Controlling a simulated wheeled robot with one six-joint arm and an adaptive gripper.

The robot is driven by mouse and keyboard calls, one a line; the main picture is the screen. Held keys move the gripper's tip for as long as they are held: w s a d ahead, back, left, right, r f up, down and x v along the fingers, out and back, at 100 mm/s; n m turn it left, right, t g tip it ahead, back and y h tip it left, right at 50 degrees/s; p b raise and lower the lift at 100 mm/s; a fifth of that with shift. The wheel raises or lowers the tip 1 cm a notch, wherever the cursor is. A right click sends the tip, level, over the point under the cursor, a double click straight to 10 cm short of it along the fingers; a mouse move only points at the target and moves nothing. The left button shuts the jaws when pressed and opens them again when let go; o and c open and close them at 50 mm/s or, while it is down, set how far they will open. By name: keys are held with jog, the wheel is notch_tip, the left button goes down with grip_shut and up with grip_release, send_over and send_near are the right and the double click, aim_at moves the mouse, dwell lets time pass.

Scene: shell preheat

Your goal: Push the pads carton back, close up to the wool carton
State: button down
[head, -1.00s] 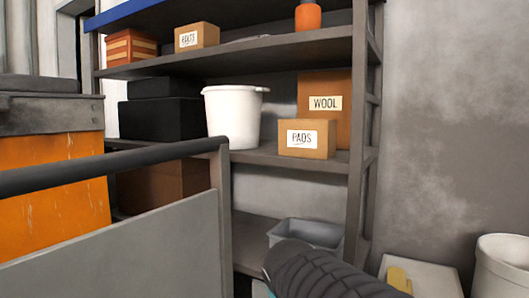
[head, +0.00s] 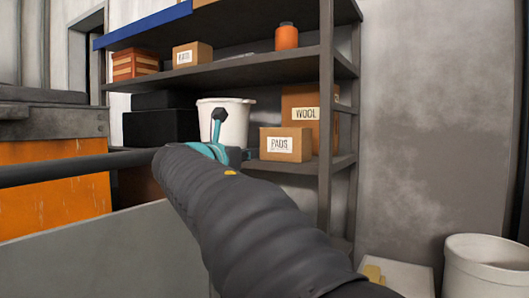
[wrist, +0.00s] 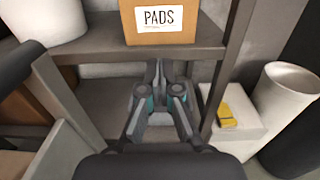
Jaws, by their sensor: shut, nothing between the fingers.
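The pads carton (head: 287,157), a small brown box with a white PADS label, stands upright on the middle shelf (head: 335,161). It also shows at the top of the wrist view (wrist: 160,38). The taller wool carton (head: 297,96) stands behind it and a little to the right, partly hidden by it. I cannot tell how wide the gap between them is. My gripper (wrist: 160,66) is shut and empty, in front of the pads carton and below it in the wrist view, apart from it. In the head view my arm mostly hides the gripper.
A white bucket (head: 235,112) stands left of the pads carton, with black boxes (head: 160,127) beyond. A shelf post (head: 326,110) rises at the right. A grey rail (head: 80,166) crosses at left. A white bin (head: 486,272) and a yellow item (head: 372,273) are low at right.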

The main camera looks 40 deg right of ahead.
aim_at(280, 149)
jog(key=p+x, duration=0.1)
jog(key=x, duration=1.3)
jog(key=shift+s, duration=0.1)
